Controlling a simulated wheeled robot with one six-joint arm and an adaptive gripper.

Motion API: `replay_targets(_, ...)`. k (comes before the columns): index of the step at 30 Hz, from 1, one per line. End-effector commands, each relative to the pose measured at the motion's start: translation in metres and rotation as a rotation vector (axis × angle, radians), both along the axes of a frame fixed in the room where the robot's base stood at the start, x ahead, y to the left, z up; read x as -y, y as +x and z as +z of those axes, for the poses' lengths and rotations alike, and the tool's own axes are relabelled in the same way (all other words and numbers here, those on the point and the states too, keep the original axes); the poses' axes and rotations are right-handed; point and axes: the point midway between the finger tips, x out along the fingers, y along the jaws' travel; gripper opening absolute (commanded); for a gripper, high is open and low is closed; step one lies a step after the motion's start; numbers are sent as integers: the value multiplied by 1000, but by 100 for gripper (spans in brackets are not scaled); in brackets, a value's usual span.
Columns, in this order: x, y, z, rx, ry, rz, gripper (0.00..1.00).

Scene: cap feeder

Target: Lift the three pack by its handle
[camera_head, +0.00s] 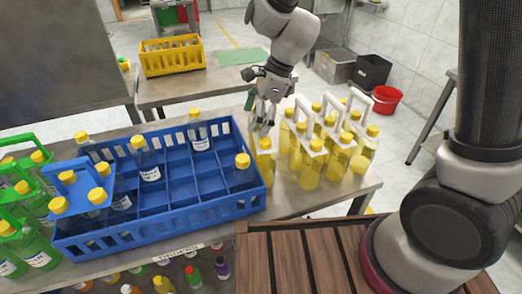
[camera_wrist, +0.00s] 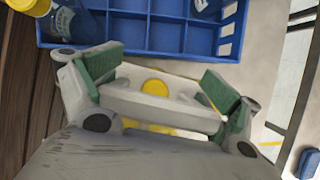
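Packs of yellow bottles with white carriers and upright white handles stand together at the table's right end. The nearest left pack (camera_head: 266,161) is under my gripper (camera_head: 264,120), which hides most of its top and handle. In the wrist view, my gripper (camera_wrist: 160,80) has its green-padded fingers spread wide apart. A yellow cap (camera_wrist: 155,87) and part of a white carrier (camera_wrist: 186,101) show between and below the fingers. No grip on the handle is visible, and I cannot tell whether a finger touches it.
A blue divided crate (camera_head: 160,231) stands left of the yellow packs, with several bottles and a blue-handled pack (camera_head: 80,190) in it. Green packs (camera_head: 35,185) stand at far left. Other white handles (camera_head: 333,104) rise close right of my gripper. A yellow crate (camera_head: 172,57) is behind.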

Motion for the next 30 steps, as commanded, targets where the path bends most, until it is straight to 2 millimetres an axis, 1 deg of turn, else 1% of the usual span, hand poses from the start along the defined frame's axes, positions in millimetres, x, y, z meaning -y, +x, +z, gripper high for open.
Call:
replay_targets(1, 0, -1, -2, -3, -2, 0, 42)
replay_targets(5, 1, -1, -2, -4, -3, 1, 18)
replay_targets(6, 1, -1, -2, -4, -3, 1, 11)
replay_targets(7, 1, -1, -3, -5, -3, 0, 9)
replay_targets(16, 1, -2, -2, -5, -4, 1, 9)
replay_targets(20, 1, -2, 4, -5, -3, 1, 9)
replay_targets(23, 0, -1, 14, -3, -1, 1, 9)
replay_targets(26, 0, 0, 29, 0, 0, 1, 9)
replay_targets(30, 0, 0, 54, 2, 1, 1, 9)
